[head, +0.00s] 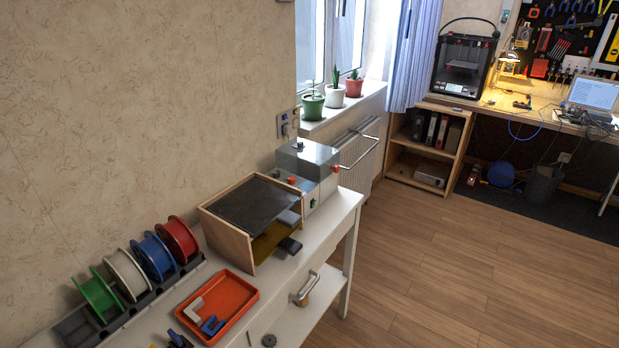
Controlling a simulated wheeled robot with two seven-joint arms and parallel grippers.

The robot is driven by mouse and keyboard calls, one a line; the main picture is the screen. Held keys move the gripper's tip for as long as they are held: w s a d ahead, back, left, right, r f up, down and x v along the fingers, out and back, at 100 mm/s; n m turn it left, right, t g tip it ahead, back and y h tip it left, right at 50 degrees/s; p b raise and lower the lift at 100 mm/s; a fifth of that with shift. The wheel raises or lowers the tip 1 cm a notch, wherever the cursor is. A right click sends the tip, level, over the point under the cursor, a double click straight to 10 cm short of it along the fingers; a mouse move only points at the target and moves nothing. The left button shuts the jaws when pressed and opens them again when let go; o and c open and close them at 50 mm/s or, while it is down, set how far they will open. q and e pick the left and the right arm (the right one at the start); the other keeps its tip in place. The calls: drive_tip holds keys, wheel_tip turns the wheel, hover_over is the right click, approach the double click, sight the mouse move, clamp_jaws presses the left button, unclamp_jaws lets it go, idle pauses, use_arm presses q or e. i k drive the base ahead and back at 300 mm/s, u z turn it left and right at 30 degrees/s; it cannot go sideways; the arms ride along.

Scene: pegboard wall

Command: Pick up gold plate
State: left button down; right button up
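The gold plate (270,241) lies flat in the lower level of an open-sided wooden rack (231,240) on the white table. Only its front part shows; the rest is hidden under the dark sheet (259,202) on the rack's top and behind the wooden side. A grey piece (288,218) sticks out of the rack above the gold plate. A dark block (290,246) is at the plate's front edge; I cannot tell whether they touch. Neither of my grippers is in view.
A grey machine (308,168) with a red knob stands right behind the rack. An orange tray (245,292) with white and blue pieces lies in front. Several filament spools (127,272) line the wall. The wooden floor (440,270) to the right is clear.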

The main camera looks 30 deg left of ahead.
sight(277, 235)
drive_tip(key=z, duration=0.25)
drive_tip(key=i, duration=2.7)
drive_tip(key=u, duration=3.65)
